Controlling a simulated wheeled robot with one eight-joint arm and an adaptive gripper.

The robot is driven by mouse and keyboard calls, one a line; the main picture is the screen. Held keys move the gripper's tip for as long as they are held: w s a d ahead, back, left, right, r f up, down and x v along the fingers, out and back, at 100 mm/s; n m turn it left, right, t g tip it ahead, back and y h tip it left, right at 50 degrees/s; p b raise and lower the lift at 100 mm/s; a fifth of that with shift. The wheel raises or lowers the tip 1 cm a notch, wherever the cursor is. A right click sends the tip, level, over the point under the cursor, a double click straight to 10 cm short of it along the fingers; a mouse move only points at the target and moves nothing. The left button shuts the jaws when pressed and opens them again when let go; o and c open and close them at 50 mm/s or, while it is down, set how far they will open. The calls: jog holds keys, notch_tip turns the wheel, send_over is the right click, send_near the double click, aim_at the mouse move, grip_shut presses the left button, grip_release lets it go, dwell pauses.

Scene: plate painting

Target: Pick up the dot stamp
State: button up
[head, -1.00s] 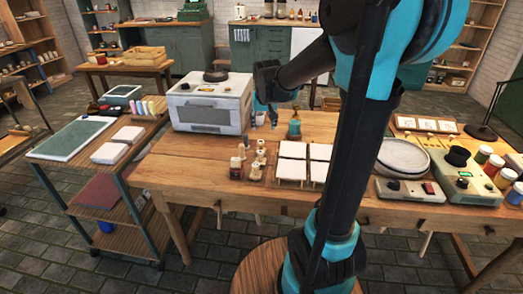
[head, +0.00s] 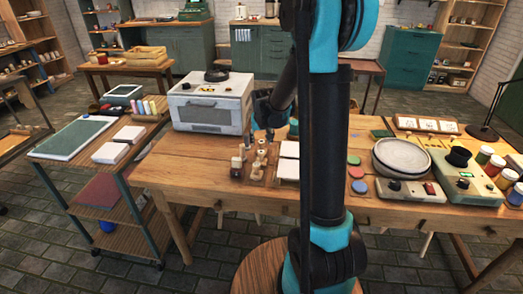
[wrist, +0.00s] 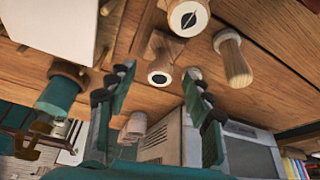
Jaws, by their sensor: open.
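The dot stamp (wrist: 160,78), with a black dot on its pale round face, shows in the wrist view between my fingertips and beyond them. My gripper (wrist: 158,72) is open, with its two dark-padded fingers apart and nothing held. A stamp with a leaf mark (wrist: 188,16) is above the dot stamp in that picture, and another wooden stamp (wrist: 233,62) is to its right. In the head view my gripper (head: 262,130) is just above the back of the stamp group (head: 256,172). I cannot tell there which stamp bears the dot.
A white oven (head: 210,103) stands left of my gripper on the wooden table (head: 190,165). White tiles (head: 288,165) lie right of the stamps, partly behind my arm. A teal container (wrist: 58,98) is close on the left in the wrist view. The table's front left is clear.

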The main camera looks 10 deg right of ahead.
aim_at(261, 141)
jog(key=shift+x, duration=0.95)
jog(key=shift+c, duration=0.6)
grip_shut()
notch_tip(261, 141, up, 20)
